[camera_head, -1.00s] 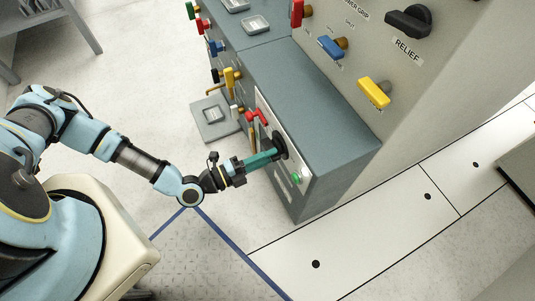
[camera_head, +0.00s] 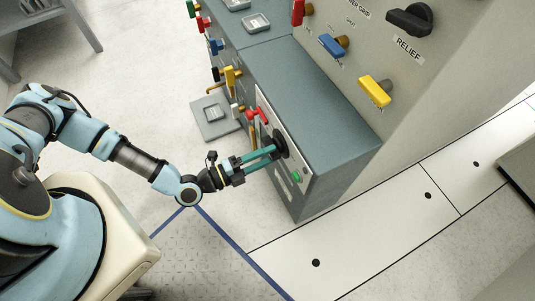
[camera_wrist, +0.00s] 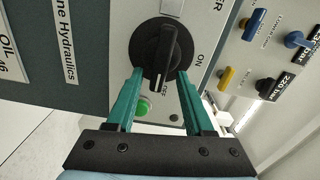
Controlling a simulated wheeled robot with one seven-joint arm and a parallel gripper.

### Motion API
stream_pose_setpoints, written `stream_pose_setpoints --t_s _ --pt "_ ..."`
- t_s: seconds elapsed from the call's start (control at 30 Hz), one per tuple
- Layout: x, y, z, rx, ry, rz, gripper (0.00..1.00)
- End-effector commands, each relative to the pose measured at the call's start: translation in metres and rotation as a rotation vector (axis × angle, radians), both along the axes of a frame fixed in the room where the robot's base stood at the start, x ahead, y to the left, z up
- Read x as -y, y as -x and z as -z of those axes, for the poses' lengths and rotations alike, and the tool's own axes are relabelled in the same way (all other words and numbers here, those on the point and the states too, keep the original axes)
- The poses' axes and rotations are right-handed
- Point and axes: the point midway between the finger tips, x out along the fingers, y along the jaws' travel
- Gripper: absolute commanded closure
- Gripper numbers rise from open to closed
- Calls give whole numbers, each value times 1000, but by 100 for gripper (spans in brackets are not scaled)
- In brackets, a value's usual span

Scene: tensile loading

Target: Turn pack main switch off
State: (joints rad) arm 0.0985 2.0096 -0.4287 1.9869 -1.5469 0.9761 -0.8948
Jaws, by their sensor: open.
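The pack main switch is a black rotary knob (camera_wrist: 163,55) on a light panel, seen close in the wrist view. Its raised bar runs up and down in the picture, with its lower end at the OFF lettering. ON is printed to its right. In the head view the switch (camera_head: 280,144) is on the cabinet's front face. My gripper (camera_wrist: 160,75) is open, with its teal fingers on either side of the bar's lower end and gaps between. It also shows in the head view (camera_head: 270,156), reaching to the switch. I cannot tell whether the fingertips touch the dial.
A green button (camera_wrist: 144,107) sits just below the switch, close to the left finger. A red handle (camera_head: 257,115) is beside the switch on the same face. Yellow (camera_head: 375,92) and blue (camera_head: 333,45) levers are on the taller panel. The floor in front is clear.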

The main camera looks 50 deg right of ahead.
Motion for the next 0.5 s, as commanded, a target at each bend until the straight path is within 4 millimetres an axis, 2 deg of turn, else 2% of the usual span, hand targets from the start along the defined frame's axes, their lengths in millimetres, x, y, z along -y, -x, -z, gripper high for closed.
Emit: stream_pose_setpoints --t_s 0.5 --pt "-84 -33 2 1 -2 -2 48"
